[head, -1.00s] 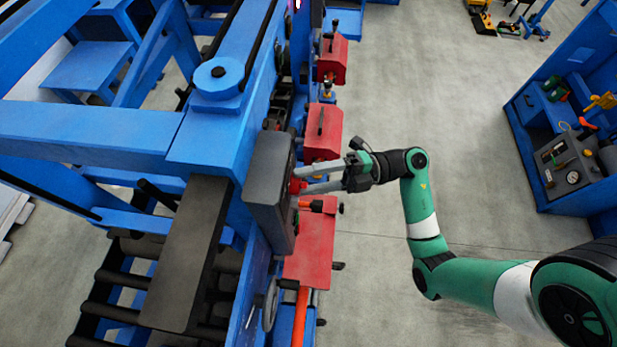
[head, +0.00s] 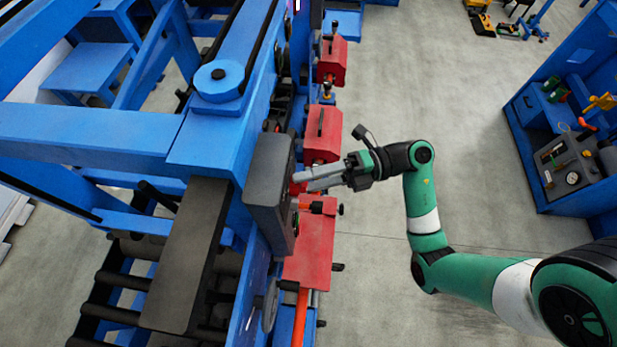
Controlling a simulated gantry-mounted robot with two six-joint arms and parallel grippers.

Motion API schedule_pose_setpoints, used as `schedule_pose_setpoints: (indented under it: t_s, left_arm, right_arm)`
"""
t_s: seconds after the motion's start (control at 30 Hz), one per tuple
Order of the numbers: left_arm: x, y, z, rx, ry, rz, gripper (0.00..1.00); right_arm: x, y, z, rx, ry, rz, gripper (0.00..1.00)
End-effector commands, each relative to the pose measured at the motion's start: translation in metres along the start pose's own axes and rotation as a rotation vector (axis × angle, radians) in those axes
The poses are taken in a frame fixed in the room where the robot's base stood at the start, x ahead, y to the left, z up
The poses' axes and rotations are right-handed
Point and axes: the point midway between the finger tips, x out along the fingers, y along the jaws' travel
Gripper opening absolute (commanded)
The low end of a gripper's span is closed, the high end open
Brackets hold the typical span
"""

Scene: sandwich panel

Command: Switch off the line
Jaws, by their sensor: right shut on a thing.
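A dark grey control box (head: 268,190) is fixed to the side of the blue line. A small red part (head: 297,187) shows on its right-hand face, mostly hidden by my fingers. My right gripper (head: 300,181) reaches in from the right, with its fingertips at that face and its fingers close together. It is shut on the red part, as far as the view shows. The exact contact is hidden. My left gripper is not in view.
Red housings (head: 322,134) line the side of the machine, with a red cover (head: 312,250) just below my gripper. A blue workbench (head: 570,150) with tools stands at the right. The grey floor (head: 480,120) between is clear.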

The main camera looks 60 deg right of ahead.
Motion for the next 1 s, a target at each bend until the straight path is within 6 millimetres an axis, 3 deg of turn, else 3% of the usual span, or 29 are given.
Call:
schedule_pose_setpoints:
  t_s: [0.03, 0.07, 0.23, 0.7, 0.87, 1.0]
  left_arm:
    - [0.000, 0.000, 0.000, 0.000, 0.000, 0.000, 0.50]
    - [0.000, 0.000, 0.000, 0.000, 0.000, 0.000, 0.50]
    - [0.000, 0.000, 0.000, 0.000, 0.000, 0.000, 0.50]
    - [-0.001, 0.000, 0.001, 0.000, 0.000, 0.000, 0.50]
    - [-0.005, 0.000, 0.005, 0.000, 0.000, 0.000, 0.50]
    - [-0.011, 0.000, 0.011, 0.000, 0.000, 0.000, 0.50]
  right_arm:
    - [0.000, 0.001, 0.000, -0.002, 0.001, 0.001, 0.00]
    - [0.000, 0.001, 0.000, -0.002, 0.001, 0.001, 0.55]
    - [0.000, 0.000, 0.000, -0.001, 0.001, 0.001, 0.83]
    - [-0.003, -0.001, 0.001, 0.001, -0.002, 0.001, 0.83]
    - [-0.028, -0.002, 0.001, -0.001, -0.007, 0.001, 0.83]
    - [-0.062, -0.003, 0.001, -0.002, -0.008, 0.000, 0.83]
